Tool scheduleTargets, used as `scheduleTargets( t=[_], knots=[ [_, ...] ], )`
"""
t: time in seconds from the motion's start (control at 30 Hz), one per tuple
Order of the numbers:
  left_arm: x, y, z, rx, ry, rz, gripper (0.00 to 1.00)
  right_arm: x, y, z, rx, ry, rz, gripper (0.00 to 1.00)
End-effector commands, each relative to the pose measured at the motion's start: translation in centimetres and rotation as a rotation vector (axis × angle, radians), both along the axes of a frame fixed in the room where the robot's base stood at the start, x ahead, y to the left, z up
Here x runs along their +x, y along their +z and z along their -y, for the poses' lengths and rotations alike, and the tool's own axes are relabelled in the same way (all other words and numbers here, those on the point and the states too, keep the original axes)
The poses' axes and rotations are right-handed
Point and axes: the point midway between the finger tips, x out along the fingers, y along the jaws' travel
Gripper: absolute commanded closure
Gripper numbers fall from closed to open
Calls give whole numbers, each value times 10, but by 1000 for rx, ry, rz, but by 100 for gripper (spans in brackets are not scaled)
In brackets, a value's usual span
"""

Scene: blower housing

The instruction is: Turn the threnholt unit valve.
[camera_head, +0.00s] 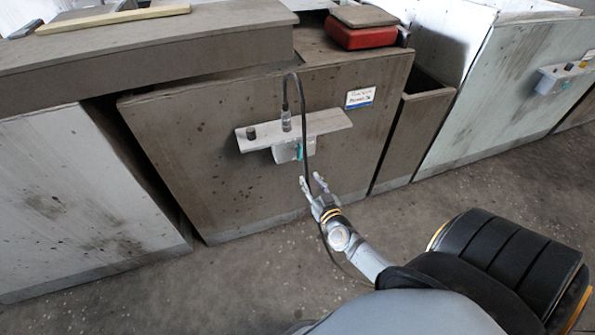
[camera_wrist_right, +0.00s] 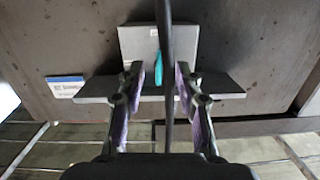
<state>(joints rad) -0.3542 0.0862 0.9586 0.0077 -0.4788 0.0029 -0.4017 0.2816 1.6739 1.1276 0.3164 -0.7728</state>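A small teal handle (camera_head: 300,150) sits on a grey box (camera_head: 284,153) under a light shelf plate (camera_head: 325,122) on the front of a brown cabinet (camera_head: 215,180). The handle also shows in the right wrist view (camera_wrist_right: 158,70), partly hidden by a dark cable. My right gripper (camera_head: 312,181) is open, a little below and in front of the box. In the right wrist view its two fingers (camera_wrist_right: 160,78) stand either side of the handle and cable in the picture; I cannot tell any contact. My left gripper is not in view.
The black cable (camera_head: 303,110) arches from a fitting (camera_head: 286,122) on the plate and hangs past the handle. A dark knob (camera_head: 251,133) is beside it. A label (camera_head: 360,97) is at the upper right. A similar unit (camera_head: 562,76) is on the pale cabinet. Floor in front is clear.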

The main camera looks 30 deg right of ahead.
Motion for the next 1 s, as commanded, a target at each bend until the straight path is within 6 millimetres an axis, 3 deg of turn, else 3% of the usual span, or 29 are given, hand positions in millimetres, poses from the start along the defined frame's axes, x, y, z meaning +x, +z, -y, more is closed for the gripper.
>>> scheduleTargets(
  t=[0.03,0.1,0.2,0.37,0.8,1.0],
  knots=[
    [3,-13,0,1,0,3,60,4,7,0,7,-11,46,65],
    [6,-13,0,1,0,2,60,6,24,1,16,-25,84,65],
    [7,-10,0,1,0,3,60,7,34,2,20,-31,99,65],
    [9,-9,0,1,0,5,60,18,34,4,19,-31,99,65],
    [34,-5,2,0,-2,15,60,99,32,23,22,-29,99,65],
    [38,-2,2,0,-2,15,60,109,33,26,20,-28,95,65]
  ],
)
